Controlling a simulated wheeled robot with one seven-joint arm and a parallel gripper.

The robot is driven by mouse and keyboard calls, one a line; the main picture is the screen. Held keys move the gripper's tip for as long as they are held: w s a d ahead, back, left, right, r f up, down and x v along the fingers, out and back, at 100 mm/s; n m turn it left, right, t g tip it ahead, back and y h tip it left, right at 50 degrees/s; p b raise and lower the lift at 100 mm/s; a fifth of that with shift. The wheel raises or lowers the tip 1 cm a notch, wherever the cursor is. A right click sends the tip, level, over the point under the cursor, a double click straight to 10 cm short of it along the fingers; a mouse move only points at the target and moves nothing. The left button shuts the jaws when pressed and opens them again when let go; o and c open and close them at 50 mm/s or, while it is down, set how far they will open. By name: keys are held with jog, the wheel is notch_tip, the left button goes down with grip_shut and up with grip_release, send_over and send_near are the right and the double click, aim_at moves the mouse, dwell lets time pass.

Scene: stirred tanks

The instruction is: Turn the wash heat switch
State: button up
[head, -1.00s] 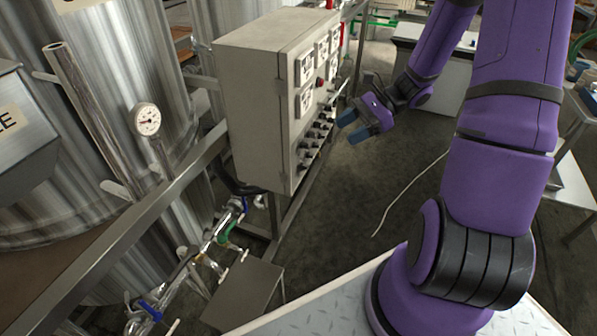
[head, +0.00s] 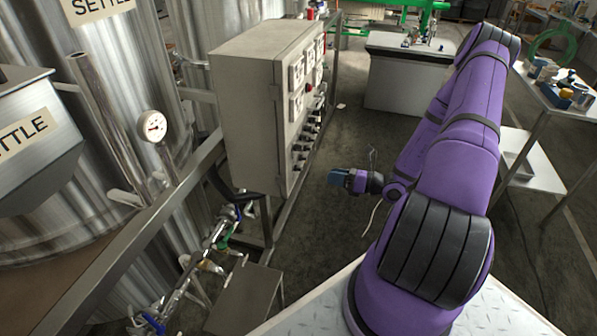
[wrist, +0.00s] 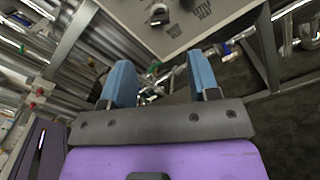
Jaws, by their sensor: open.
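The grey control box (head: 245,120) stands left of centre in the head view, with rows of dark switches (head: 305,140) on its narrow, foreshortened front face. I cannot tell there which one is the wash heat switch. My gripper (head: 334,178) is open and empty, to the right of the box's lower front and apart from it. In the wrist view the two blue fingers (wrist: 163,82) are spread with nothing between them.
Steel tanks (head: 130,60) and a metal rail (head: 120,235) fill the left. Pipes with blue and green valve handles (head: 222,235) run below the box. Open floor (head: 340,130) lies right of the box.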

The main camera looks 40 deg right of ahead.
aim_at(302, 169)
jog(key=x, duration=1)
jog(key=shift+w+a, duration=0.2)
jog(key=shift+w, duration=0.1)
jog(key=shift+c, duration=0.4)
jog(key=c, duration=0.8)
jog(key=shift+c, duration=0.2)
jog(key=m, duration=0.4)
jog(key=shift+m, duration=1.9)
